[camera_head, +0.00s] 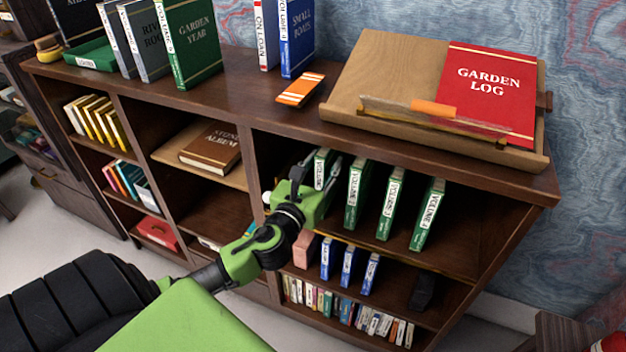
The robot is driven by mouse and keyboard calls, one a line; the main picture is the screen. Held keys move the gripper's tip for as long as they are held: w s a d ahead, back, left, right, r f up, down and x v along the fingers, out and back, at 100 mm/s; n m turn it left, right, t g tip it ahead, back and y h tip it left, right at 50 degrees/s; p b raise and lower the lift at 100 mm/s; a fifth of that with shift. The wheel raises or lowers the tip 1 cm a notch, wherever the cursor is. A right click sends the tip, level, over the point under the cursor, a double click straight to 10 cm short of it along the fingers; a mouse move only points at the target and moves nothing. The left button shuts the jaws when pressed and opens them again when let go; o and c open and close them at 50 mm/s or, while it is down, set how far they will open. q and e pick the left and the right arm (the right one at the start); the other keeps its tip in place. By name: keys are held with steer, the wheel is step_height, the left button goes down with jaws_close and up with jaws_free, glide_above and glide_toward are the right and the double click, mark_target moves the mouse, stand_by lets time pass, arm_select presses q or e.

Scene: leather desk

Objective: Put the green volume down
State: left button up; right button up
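Several green volumes with white-labelled spines stand upright on the upper shelf of the right-hand bay. The leftmost green volume (321,170) is between the fingers of my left gripper (322,168), one finger on each side of its spine. I cannot tell whether the fingers press on it or stand slightly apart from it. Its lower part is hidden by the gripper. The other green volumes (357,194), (391,204) and (427,215) stand to its right with gaps between them. My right gripper is not in view.
A red Garden Log (487,92) lies on a sloped wooden stand (380,82) above this bay. Blue books (348,266) and a dark object (422,291) are on the shelf below. The right end of the green volumes' shelf (470,240) is free. A brown album (211,147) lies in the middle bay.

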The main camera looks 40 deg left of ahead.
arm_select(q)
steer(key=v, duration=0.7)
steer(key=shift+s+b, duration=0.1)
steer(key=shift+b, duration=0.25)
